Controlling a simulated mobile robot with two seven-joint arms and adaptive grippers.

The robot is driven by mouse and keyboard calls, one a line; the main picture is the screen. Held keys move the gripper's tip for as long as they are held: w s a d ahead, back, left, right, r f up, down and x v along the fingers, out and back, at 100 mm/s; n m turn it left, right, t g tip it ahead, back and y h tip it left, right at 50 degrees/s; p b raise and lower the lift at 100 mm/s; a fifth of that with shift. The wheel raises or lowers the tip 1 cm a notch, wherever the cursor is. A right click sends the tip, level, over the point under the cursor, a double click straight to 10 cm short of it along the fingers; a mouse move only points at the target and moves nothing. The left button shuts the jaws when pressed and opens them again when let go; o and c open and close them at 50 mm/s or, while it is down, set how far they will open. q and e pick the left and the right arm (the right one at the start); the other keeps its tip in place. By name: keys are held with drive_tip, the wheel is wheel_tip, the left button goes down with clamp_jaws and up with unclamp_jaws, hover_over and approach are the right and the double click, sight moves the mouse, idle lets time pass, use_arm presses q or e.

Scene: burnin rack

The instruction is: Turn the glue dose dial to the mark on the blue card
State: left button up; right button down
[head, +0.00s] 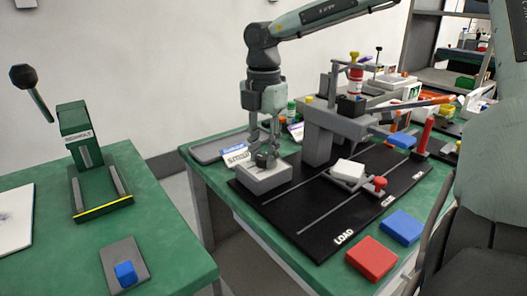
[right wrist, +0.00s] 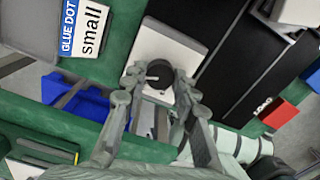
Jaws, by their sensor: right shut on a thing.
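A grey dial box (head: 262,183) stands on the green bench, and my right gripper (head: 264,153) points down at its top. In the right wrist view a dark round dial (right wrist: 158,81) sits on the pale box, with a short white pointer line toward the left of the picture. My right gripper (right wrist: 157,88) is shut on this dial, one finger on each side. A white card with a blue band (right wrist: 83,26) reads "GLUE DOT small"; it also shows beside the box in the head view (head: 236,155). Marks around the dial cannot be read. My left gripper is out of view.
A black mat (head: 310,222) marked LOAD holds a grey press frame (head: 322,140) and a white block (head: 348,170). Red (head: 371,258) and blue (head: 402,228) blocks lie at the front edge. A second green bench with a green press (head: 92,165) stands left across a gap.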

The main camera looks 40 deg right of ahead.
drive_tip(key=n+b, duration=0.3)
drive_tip(key=n, duration=0.3)
drive_tip(key=shift+f+b, duration=0.1)
drive_tip(key=shift+b, duration=0.25)
drive_tip(key=shift+n, duration=0.9)
drive_tip(key=n+b, duration=0.1)
drive_tip(key=n, duration=0.1)
drive_tip(key=shift+n, duration=0.4)
drive_tip(key=n, duration=0.2)
drive_tip(key=shift+n, duration=0.3)
drive_tip(key=n, duration=0.4)
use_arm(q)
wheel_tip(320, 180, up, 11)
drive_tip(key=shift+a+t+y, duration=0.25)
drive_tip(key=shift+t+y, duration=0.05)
use_arm(e)
drive_tip(key=shift+n, duration=1.2)
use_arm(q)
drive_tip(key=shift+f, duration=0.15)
